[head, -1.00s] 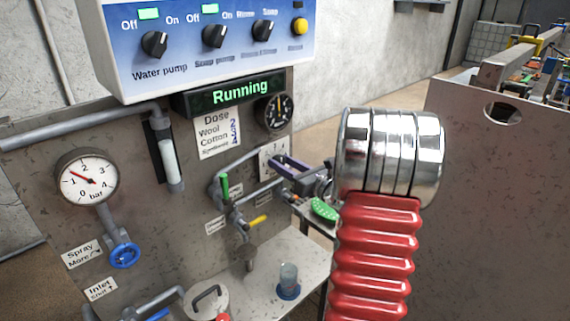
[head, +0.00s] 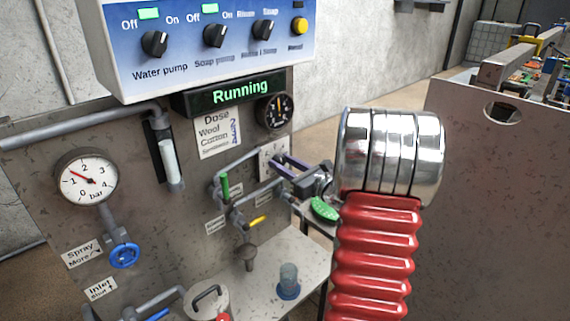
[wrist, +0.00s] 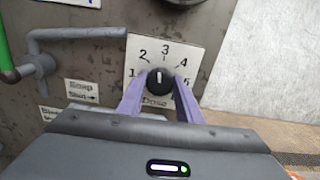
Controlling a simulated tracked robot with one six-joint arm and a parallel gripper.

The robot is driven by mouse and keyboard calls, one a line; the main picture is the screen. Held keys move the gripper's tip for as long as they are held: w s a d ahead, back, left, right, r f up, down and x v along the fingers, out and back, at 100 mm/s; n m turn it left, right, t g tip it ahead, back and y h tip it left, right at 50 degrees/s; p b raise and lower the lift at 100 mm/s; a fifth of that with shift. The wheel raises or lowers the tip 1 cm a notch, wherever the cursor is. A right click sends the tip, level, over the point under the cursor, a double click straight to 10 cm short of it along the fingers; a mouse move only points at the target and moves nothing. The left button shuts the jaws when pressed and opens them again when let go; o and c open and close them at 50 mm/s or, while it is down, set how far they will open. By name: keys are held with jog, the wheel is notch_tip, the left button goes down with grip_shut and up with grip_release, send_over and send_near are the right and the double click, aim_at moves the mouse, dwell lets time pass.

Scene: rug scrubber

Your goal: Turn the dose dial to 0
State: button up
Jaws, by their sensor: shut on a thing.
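The dose dial (wrist: 153,86) is a small black knob on a white plate (wrist: 139,48), labelled Dose, in the wrist view. The numbers 1 to 4 show around it, with a partly covered 5 at right; I cannot see a 0. The knob's white mark points up, roughly at 3. My gripper (wrist: 160,87) has its purple fingers on either side of the knob, shut on it. In the head view my gripper (head: 283,160) reaches the plate (head: 266,168) from the right and the knob is hidden.
A green-handled valve (head: 225,185) and a yellow-handled valve (head: 257,220) sit left of and below the dial. A round black gauge (head: 276,112) is above it. The display (head: 240,92) reads Running.

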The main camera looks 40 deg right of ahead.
jog(key=n, duration=1.3)
jog(key=shift+a+f, duration=0.15)
jog(key=n, duration=1.1)
jog(key=shift+a+f, duration=0.1)
jog(key=shift+f, duration=0.15)
jog(key=o, duration=0.7)
jog(key=shift+c, duration=0.2)
jog(key=o, duration=0.4)
jog(key=shift+r, duration=0.15)
jog(key=shift+s, duration=0.1)
